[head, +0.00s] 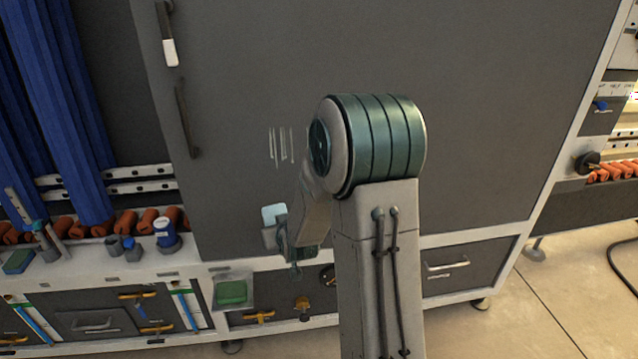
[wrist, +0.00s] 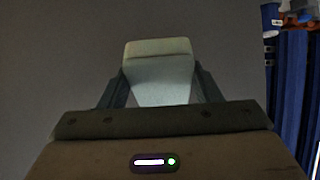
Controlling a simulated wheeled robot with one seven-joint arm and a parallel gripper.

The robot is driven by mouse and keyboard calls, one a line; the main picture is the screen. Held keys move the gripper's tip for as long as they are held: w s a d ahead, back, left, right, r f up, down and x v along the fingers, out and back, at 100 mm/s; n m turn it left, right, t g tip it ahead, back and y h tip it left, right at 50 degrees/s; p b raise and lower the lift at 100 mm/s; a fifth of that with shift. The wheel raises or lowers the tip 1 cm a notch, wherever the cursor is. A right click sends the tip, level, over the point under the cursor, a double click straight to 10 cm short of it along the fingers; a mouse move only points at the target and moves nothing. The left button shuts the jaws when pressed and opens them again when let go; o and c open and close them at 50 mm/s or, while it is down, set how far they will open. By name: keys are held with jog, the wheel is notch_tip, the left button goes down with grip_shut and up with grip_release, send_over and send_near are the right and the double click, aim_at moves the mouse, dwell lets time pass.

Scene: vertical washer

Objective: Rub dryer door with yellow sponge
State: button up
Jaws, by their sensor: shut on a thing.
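My gripper (head: 276,236) is shut on a pale, whitish block (head: 274,213), which looks like a sponge but not clearly yellow. In the wrist view the same block (wrist: 158,66) stands out between the two fingers. The large grey door (head: 235,90) rises in front of me, with a dark vertical handle (head: 187,120) on its left side. Several white streaks (head: 281,146) mark the door above and near my gripper. The block is close to the lower part of the door; I cannot tell if they touch. My arm hides part of the door.
A green sponge (head: 232,292) lies in a small tray below. Blue hanging cloths (head: 60,110) and a shelf with bottles (head: 165,233) are at the left. Drawers (head: 450,268) run beneath the door. Open floor (head: 560,285) lies to the right.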

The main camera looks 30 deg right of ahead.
jog(key=d+r+m+t+h+b, duration=0.1)
jog(key=d+r+t+h+b, duration=0.25)
jog(key=d+r+t, duration=0.35)
jog(key=d+r+m+t+h+b, duration=0.1)
jog(key=d+r+t+h+b, duration=0.2)
jog(key=r, duration=0.6)
jog(key=shift+y, duration=0.55)
jog(key=w, duration=0.1)
jog(key=w+d, duration=0.1)
jog(key=w, duration=0.1)
jog(key=w+d, duration=0.1)
jog(key=shift+w+d+f, duration=0.25)
jog(key=shift+w+f, duration=0.05)
jog(key=shift+w, duration=0.05)
jog(key=shift+w+d+b, duration=0.25)
jog(key=shift+w+b, duration=0.2)
jog(key=shift+w, duration=0.45)
